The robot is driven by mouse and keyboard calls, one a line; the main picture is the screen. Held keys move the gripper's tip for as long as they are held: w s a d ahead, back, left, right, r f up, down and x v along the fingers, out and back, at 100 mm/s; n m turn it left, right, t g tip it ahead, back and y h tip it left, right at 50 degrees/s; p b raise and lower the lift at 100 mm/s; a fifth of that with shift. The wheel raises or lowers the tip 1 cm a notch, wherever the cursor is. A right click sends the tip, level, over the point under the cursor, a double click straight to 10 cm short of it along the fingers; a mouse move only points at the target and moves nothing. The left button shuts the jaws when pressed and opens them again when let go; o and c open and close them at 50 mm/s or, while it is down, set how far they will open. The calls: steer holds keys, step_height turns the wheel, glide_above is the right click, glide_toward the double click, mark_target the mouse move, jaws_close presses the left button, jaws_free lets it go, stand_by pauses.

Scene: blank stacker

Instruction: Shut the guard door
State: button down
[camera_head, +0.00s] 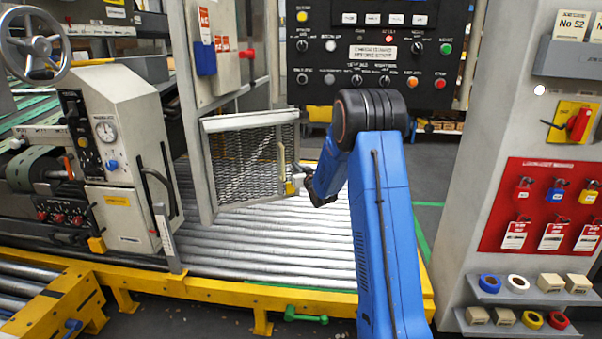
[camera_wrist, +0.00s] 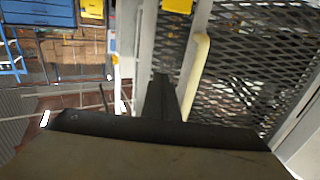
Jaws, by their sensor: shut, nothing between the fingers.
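The guard door (camera_head: 240,160) is a grey-framed mesh panel. It stands at an angle over the rollers, its left side at a grey post and its free edge to the right. A cream upright handle (camera_head: 281,158) and a yellow latch piece are near that edge. My gripper (camera_head: 313,188) is just right of the free edge, partly hidden by my blue arm. In the wrist view the dark fingers (camera_wrist: 163,98) are together and empty, beside the handle (camera_wrist: 197,68) and in front of the door's edge strip. I cannot tell whether they touch it.
The roller bed (camera_head: 270,240) with its yellow frame lies below the door. A machine with a handwheel (camera_head: 35,45) stands left. The control panel (camera_head: 390,50) is behind my arm. A grey cabinet with a red lockout board (camera_head: 540,205) stands right.

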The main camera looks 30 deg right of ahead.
mark_target(290, 160)
steer(key=shift+w+d, duration=0.2)
steer(key=shift+w, duration=2.05)
steer(key=shift+w, duration=0.15)
